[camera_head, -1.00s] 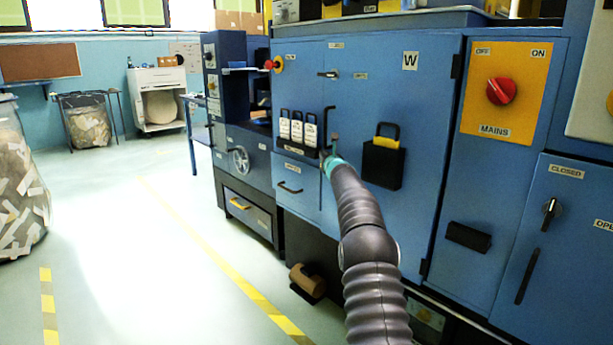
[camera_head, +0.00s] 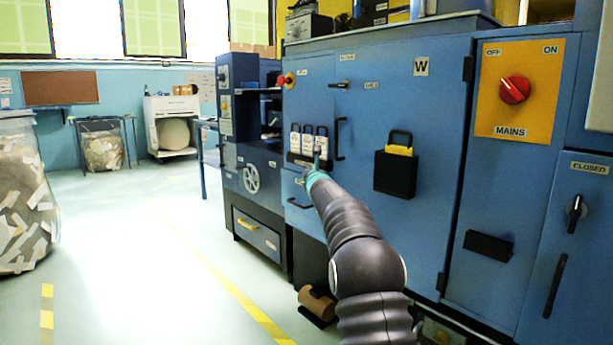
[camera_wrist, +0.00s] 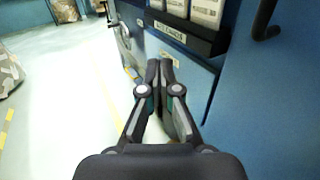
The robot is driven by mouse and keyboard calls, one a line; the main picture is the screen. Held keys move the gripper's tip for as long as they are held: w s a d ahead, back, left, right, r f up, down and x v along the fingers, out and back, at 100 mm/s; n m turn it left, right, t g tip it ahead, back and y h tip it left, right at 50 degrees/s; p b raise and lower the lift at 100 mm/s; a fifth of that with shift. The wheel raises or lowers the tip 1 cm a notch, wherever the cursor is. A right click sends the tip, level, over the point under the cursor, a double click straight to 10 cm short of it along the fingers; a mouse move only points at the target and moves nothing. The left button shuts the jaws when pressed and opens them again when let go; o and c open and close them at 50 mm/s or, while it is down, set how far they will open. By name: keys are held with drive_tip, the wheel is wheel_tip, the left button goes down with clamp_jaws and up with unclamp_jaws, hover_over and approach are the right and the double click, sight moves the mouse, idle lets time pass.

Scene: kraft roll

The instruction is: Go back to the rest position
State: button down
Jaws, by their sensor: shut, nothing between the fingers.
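My gripper (camera_wrist: 160,70) is shut and empty in the wrist view, its two fingertips together. It is in front of the blue cabinet, just below a dark rack (camera_wrist: 187,33) that holds several white tags (camera_wrist: 205,10). In the head view my arm reaches forward from the bottom, and my gripper (camera_head: 317,158) is small at its far end, overlapping the rack with the white tags (camera_head: 308,142). The head view does not show the fingers clearly.
The blue cabinet (camera_head: 440,130) fills the right, with a black box (camera_head: 396,172), a red MAINS switch (camera_head: 514,90) and handles standing out. A brown roll (camera_head: 316,303) lies low by the machine. Open floor (camera_head: 130,270) lies to the left, with a clear bin (camera_head: 22,195) at the edge.

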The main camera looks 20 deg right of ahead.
drive_tip(key=shift+s+a, duration=0.25)
drive_tip(key=shift+a, duration=0.25)
